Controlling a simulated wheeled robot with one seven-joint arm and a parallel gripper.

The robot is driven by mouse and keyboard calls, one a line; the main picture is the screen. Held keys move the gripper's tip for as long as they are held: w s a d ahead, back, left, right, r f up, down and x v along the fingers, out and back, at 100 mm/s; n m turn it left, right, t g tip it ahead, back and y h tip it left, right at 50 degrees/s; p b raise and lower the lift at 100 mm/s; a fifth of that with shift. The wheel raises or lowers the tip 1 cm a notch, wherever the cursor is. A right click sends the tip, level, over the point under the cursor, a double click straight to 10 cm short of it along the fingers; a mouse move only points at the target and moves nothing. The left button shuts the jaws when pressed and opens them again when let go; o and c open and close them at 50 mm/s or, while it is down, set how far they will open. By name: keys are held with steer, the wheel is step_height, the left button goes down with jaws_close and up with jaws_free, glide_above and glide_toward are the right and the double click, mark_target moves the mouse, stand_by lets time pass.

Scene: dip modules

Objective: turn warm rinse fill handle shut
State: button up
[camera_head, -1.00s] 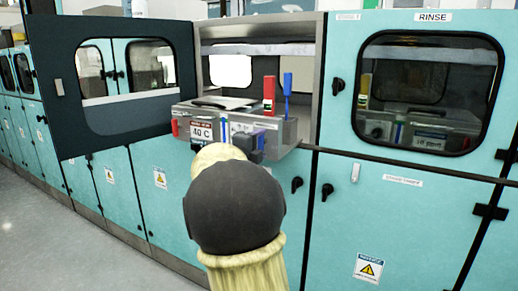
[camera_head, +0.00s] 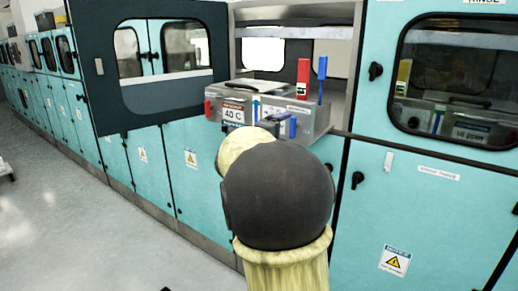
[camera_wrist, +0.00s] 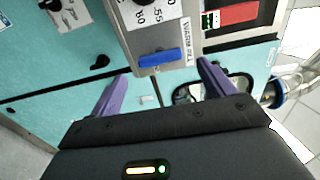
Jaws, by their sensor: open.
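The blue warm fill handle (camera_wrist: 158,57) shows in the wrist view on the steel front of the tank, beside the "WARM FILL" label (camera_wrist: 187,42). It lies crosswise in that picture. My gripper (camera_wrist: 162,68) is open, with its two purple fingers spread to either side of the handle; I see no contact.
A dark-framed window door (camera_head: 88,70) stands open at the left. The closed rinse door (camera_head: 375,115) is at the right. A dial (camera_wrist: 140,12) is near the handle.

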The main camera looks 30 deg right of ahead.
steer(key=v, duration=1.3)
steer(key=shift+d, duration=0.1)
steer(key=w+a+f+n+t+y, duration=0.3)
steer(key=a+f+n+y, duration=0.35)
steer(key=n, duration=0.25)
steer(key=w+a+f+n+t+y, duration=0.3)
steer(key=a+f+n+y, duration=0.35)
steer(key=n, duration=0.35)
steer(key=s+a+f+n+g+y, duration=0.2)
steer(key=s+f+n+g, duration=0.35)
steer(key=s+f, duration=0.4)
steer(key=s+a+f+n+g+y, duration=0.2)
steer(key=s+f+n+g, duration=0.3)
steer(key=s+f+n, duration=0.35)
step_height(320, 180, up, 23)
steer(key=s+m+p, duration=0.1)
steer(key=p, duration=2.2)
steer(key=shift+a, duration=0.2)
